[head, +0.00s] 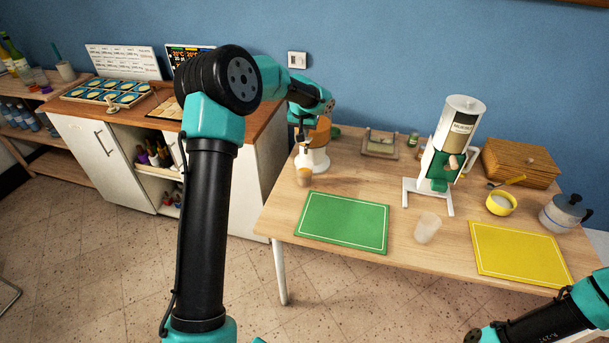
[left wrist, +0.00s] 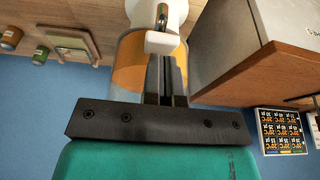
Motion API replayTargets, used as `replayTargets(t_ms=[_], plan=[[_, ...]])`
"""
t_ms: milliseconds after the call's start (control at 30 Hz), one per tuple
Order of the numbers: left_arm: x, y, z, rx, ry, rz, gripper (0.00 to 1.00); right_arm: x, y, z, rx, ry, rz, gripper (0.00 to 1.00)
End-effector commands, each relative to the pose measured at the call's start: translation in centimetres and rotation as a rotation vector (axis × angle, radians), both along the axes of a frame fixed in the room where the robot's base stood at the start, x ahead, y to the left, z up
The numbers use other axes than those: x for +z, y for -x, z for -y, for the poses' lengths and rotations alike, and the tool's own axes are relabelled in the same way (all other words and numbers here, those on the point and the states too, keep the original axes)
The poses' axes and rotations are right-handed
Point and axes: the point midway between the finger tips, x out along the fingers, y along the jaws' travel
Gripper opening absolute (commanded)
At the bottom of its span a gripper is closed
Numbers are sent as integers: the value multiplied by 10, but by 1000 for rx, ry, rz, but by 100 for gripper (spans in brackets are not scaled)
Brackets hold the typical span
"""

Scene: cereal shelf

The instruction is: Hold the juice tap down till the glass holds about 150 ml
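The juice dispenser (head: 314,160) stands at the back left of the table, with a white base and a tank of orange juice, partly hidden by my left arm. A small glass (head: 304,178) below its front looks orange inside; I cannot read its level. My left gripper (head: 304,143) is at the dispenser's front, above the glass. In the left wrist view its fingers (left wrist: 167,75) are close together, with their tips at the white tap (left wrist: 162,42). I cannot tell whether they press it. The orange tank (left wrist: 130,62) shows behind them. My right gripper is out of view.
A green mat (head: 343,222) lies in front of the dispenser. To the right are an empty-looking glass (head: 427,228), a cereal dispenser (head: 455,140), a yellow bowl (head: 501,203), a yellow mat (head: 520,253) and a wooden box (head: 520,162). A white cabinet (head: 105,170) stands left of the table.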

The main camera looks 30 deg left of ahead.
Motion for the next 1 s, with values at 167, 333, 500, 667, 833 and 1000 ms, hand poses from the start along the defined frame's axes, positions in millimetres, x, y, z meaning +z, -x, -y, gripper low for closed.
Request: replayTargets(t_ms=[167, 333, 500, 667, 833, 1000], plan=[[0, 0, 0, 0, 0, 0, 0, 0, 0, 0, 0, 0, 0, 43], [1, 2, 0, 0, 0, 0, 0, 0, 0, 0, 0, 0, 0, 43], [5, 14, 3, 0, -1, 0, 0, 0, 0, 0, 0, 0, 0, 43], [9, 28, 7, 0, 0, 0, 0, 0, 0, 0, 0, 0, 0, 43], [14, 43, 11, -1, 0, 0, 0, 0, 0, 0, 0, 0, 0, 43], [18, 57, 16, 0, 0, 0, 0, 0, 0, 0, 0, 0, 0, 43]])
